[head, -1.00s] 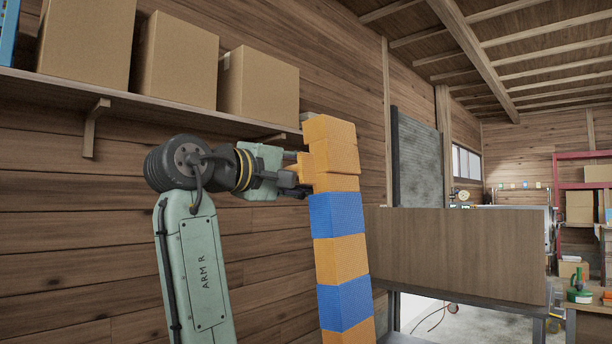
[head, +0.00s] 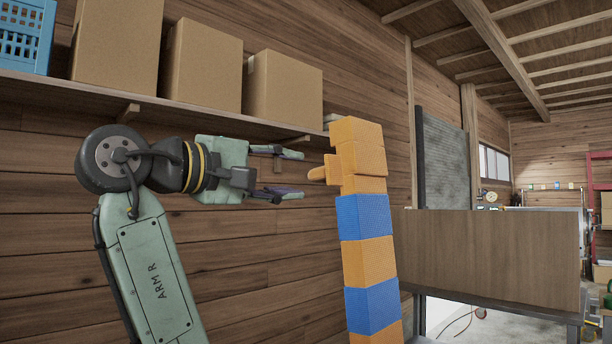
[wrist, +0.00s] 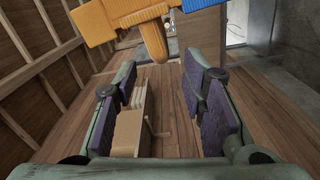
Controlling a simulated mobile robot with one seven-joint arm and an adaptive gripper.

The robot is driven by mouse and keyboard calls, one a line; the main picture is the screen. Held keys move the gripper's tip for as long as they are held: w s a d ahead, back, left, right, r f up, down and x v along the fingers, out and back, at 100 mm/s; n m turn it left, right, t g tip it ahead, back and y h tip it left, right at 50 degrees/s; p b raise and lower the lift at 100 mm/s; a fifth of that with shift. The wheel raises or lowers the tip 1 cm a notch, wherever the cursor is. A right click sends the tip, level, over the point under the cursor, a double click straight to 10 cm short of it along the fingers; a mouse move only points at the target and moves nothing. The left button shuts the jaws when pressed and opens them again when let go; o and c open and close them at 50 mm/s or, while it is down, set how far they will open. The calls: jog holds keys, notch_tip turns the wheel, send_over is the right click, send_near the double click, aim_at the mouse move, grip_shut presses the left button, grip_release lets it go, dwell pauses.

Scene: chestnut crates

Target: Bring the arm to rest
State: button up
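My gripper (head: 292,174) is open and empty in the head view, its two fingers pointing right toward the top of a stack. The stack is made of orange and blue crates (head: 364,217), and it leans slightly in the picture. A gap lies between my fingertips and that handle. In the wrist view my gripper (wrist: 166,72) shows both purple-padded fingers wide apart with nothing held between them. The orange handle (wrist: 154,42) is beyond the fingertips there.
A wall shelf (head: 60,88) with cardboard boxes (head: 203,67) and a blue basket (head: 24,36) runs above and behind my arm. A brown wooden panel (head: 490,258) stands right of the stack. Wooden wall lies behind the arm.

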jog(key=shift+s+a, duration=0.3)
dwell(0.4)
